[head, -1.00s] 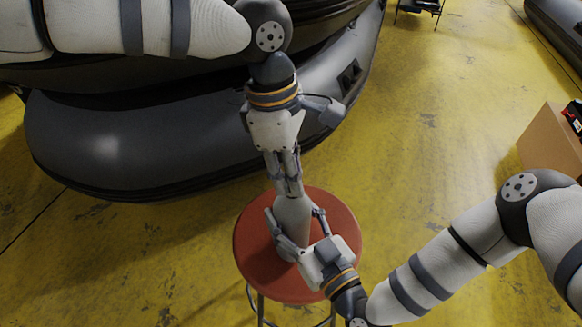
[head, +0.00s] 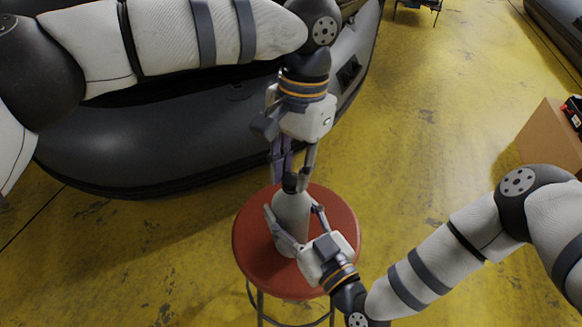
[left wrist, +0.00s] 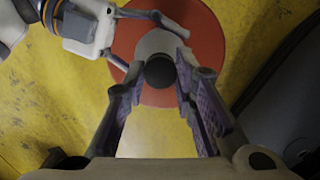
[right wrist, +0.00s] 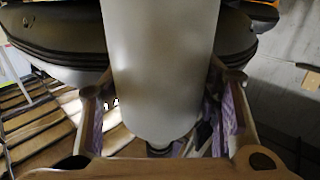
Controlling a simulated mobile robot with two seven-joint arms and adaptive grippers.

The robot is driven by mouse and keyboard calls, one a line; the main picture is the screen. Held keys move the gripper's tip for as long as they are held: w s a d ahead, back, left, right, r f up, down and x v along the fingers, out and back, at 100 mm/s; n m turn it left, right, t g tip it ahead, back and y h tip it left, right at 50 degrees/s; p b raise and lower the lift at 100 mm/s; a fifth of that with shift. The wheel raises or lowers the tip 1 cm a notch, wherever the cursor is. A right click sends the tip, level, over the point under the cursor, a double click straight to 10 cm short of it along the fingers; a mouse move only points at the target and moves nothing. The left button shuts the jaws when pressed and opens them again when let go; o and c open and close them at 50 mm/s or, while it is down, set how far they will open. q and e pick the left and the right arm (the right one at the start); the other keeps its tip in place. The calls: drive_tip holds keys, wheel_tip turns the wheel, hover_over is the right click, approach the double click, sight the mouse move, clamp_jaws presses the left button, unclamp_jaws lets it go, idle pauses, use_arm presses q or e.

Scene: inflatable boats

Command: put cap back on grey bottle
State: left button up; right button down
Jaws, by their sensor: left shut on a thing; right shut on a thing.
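The grey bottle (head: 292,222) stands upright on the red round stool. It also fills the middle of the right wrist view (right wrist: 162,60). My right gripper (head: 293,222) is shut around the bottle's body from the front right. The dark cap (head: 290,182) is at the top of the bottle, and in the left wrist view it shows as a dark disc (left wrist: 160,71) over the bottle's top. My left gripper (head: 291,184) points down from above and is shut on the cap. The cap lines up with the bottle, but I cannot tell whether it is fully seated.
The red stool (head: 255,255) has bare seat around the bottle. Dark inflatable boats (head: 150,150) lie behind it on the left. A cardboard box (head: 548,140) stands at the right. The yellow floor (head: 430,120) is open between the boats and the box.

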use_arm(q)
drive_tip(key=m, duration=0.3)
drive_tip(key=shift+m, duration=0.3)
drive_tip(key=o, duration=0.7)
drive_tip(key=shift+r, duration=0.1)
wheel_tip(320, 180, up, 4)
drive_tip(key=shift+r, duration=0.2)
drive_tip(key=shift+c, duration=0.5)
